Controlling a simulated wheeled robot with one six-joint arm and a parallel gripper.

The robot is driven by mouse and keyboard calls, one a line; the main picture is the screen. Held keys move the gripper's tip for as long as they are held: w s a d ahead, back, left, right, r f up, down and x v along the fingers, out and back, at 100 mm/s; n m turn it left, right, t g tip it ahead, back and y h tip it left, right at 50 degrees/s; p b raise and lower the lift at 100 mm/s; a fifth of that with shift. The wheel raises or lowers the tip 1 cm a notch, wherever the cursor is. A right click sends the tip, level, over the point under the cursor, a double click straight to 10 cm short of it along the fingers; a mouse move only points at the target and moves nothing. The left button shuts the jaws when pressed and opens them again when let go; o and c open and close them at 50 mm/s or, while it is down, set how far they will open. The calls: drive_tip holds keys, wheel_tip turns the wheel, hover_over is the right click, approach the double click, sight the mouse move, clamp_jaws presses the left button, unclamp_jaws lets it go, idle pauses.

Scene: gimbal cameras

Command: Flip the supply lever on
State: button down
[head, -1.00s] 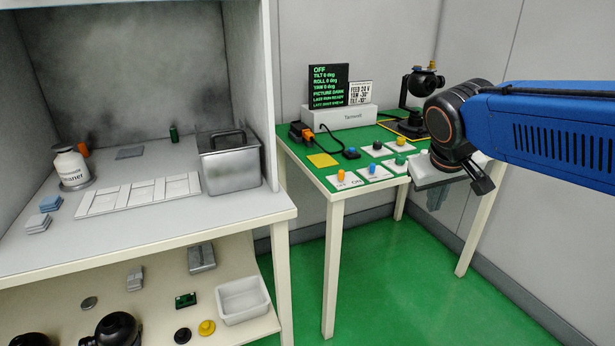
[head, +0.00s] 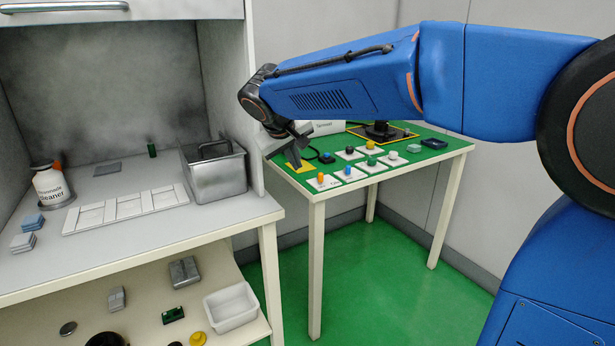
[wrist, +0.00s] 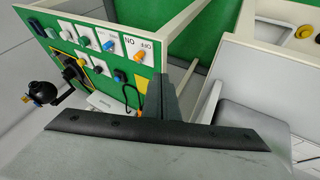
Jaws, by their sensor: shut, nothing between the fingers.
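The supply lever (head: 321,178) is a small orange lever on a white plate at the near left corner of the green-topped table. In the wrist view the lever (wrist: 138,56) stands by ON and OFF lettering. Which side it leans to is too small to tell. My gripper (head: 295,158) is shut and empty. It hangs over the table's left end, behind and left of the lever, apart from it. In the wrist view the dark fingers stick up below the lever's plate.
Other plates with coloured knobs, including a blue one (head: 348,171), stand close beside the lever. A metal bin (head: 215,172) and the bench's side wall lie just left of my gripper. My arm hides the display and much of the table's back. Green floor is clear in front.

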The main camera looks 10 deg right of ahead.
approach(320, 181)
wheel_tip(320, 181, down, 5)
drive_tip(key=w+a, duration=0.1)
drive_tip(key=w, duration=0.2)
drive_tip(key=shift+w+d+r, duration=0.2)
drive_tip(key=shift+w+d, duration=0.1)
drive_tip(key=shift+d, duration=0.35)
drive_tip(key=shift+s+d+n+y, duration=0.25)
drive_tip(key=shift+d+n+y, duration=0.2)
drive_tip(key=shift+n, duration=0.35)
drive_tip(key=shift+s+d+n+t+y, duration=0.15)
drive_tip(key=shift+d+n+t+y, duration=0.3)
drive_tip(key=shift+n, duration=0.35)
drive_tip(key=shift+s+d, duration=0.1)
drive_tip(key=shift+d, duration=1.45)
drive_tip(key=shift+a, duration=0.2)
